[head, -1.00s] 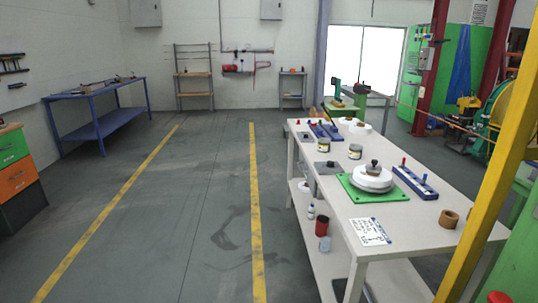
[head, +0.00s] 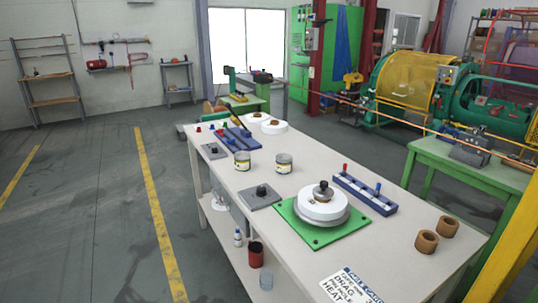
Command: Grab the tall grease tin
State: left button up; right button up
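Two small tins with yellowish labels stand upright on the white workbench (head: 232,181). One tin (head: 242,162) is on the left and looks slightly narrower. The other tin (head: 284,164) is just to its right, with a gap between them. I cannot tell clearly which is taller. Neither of my grippers shows in the head view.
A grey plate with a black knob (head: 261,194) lies in front of the tins. A green plate (head: 300,235) carries white discs. Blue racks (head: 364,193) stand nearby, and brown rings (head: 427,241) at right. Floor left of the bench is clear.

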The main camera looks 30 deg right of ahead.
aim_at(284, 160)
jog(key=i, duration=2.8)
jog(key=i+z, duration=0.2)
jog(key=z, duration=0.15)
jog(key=i+j+z, duration=0.1)
jog(key=z, duration=0.25)
jog(key=i+j+z, duration=0.15)
jog(key=i+z, duration=0.25)
jog(key=k+z, duration=0.1)
jog(key=z, duration=1.6)
